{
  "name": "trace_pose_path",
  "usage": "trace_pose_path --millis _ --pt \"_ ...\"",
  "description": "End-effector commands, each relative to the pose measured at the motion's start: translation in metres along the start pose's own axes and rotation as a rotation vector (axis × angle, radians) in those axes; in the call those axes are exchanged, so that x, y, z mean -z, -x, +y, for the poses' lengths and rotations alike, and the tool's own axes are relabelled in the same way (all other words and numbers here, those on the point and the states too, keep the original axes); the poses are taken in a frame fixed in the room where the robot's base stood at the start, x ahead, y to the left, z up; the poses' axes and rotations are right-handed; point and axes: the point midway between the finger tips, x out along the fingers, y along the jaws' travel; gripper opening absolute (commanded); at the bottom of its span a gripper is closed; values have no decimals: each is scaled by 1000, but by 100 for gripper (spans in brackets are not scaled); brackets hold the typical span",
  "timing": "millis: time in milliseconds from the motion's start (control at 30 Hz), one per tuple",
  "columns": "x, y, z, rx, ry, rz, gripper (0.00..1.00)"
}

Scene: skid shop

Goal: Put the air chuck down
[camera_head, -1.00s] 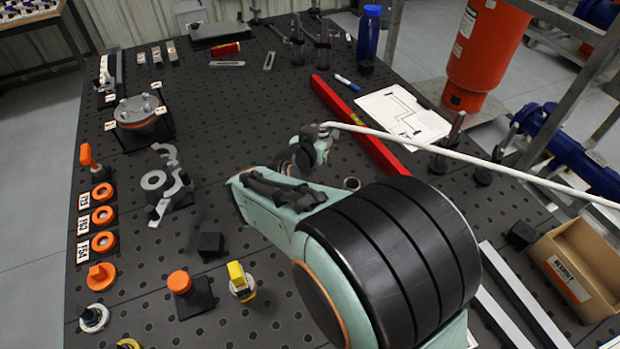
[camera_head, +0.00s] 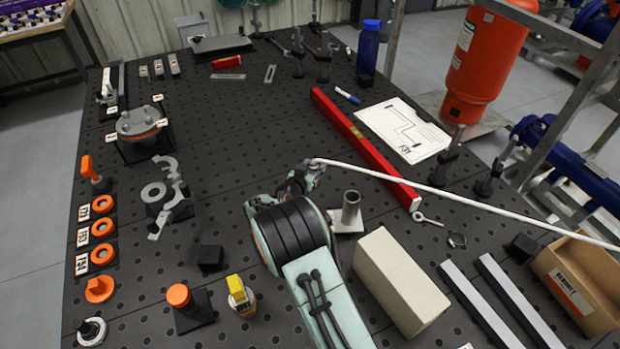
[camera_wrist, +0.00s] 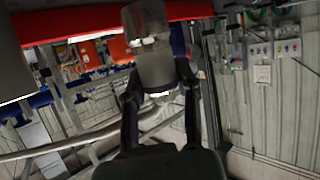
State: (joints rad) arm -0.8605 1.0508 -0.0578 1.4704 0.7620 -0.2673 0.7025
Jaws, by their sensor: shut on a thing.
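In the wrist view my gripper (camera_wrist: 160,92) is shut on a grey metal cylinder, which I take to be the air chuck (camera_wrist: 157,68). It shows between the two dark fingers. In the head view my wrist is low over the middle of the dark perforated bench (camera_head: 255,130), and my own arm mostly hides the fingers. A white hose (camera_head: 470,200) runs from the gripper to the right edge of the picture. I cannot tell whether the chuck touches the bench.
A red level (camera_head: 362,145) lies just beyond my gripper. A short grey post (camera_head: 350,210) on a pale plate and a cream box (camera_head: 400,285) stand close on the right. A black and grey clamp (camera_head: 168,195) stands left. Bare bench lies between clamp and gripper.

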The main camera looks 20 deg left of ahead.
Motion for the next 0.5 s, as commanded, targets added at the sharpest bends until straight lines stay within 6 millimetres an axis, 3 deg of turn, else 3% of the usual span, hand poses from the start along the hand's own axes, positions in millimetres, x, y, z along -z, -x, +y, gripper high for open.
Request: trace_pose_path --millis 33,200,433,500 --pt "-12 -13 -4 -1 3 -4 0" --pt "-28 -41 -15 -1 2 -3 0" --pt "-37 -55 -21 -1 2 -2 0" --pt "-49 -60 -22 -1 3 -5 0"
